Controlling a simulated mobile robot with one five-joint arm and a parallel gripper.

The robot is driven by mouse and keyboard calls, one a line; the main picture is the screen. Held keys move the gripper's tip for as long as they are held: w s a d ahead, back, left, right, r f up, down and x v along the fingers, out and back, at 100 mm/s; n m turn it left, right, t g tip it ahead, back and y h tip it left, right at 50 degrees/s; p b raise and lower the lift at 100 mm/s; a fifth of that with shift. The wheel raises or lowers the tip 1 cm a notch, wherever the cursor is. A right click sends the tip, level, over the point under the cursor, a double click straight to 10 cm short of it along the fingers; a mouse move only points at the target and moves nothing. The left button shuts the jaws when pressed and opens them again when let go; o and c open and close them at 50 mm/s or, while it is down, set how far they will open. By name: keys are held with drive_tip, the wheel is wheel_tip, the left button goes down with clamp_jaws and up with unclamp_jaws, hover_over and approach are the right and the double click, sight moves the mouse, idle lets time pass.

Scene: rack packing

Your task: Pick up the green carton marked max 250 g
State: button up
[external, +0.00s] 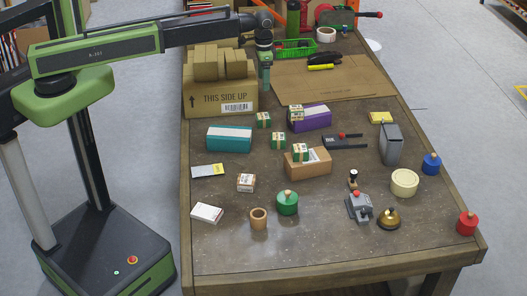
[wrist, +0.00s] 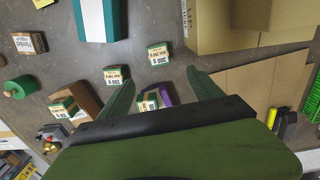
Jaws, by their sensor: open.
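Several small green cartons with white weight labels show. One carton (external: 263,120) stands on the table near the big cardboard box; it also shows in the wrist view (wrist: 158,54). Another carton (external: 279,140) stands on the table nearer the front (wrist: 117,74). A third carton (external: 301,152) sits on a brown box (wrist: 62,107). A fourth carton (external: 295,113) is at the purple box (wrist: 149,102). The labels are too small to tell which reads max 250 g. My gripper (external: 265,87) is open and empty above the table; its fingers (wrist: 160,78) spread above the cartons.
A large cardboard box (external: 225,98) with smaller boxes stands left of my gripper. A teal box (external: 229,139), a purple box (external: 316,117) and a brown box (external: 309,167) stand near the cartons. Flat cardboard (external: 345,85) covers the table behind. Small tools occupy the front right.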

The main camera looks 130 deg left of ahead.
drive_tip(key=b, duration=1.3)
approach(263, 116)
wheel_tip(263, 116, down, 5)
drive_tip(key=shift+w+a+f, duration=0.15)
drive_tip(key=shift+p, duration=0.35)
wheel_tip(263, 116, down, 5)
drive_tip(key=b, duration=0.5)
clamp_jaws()
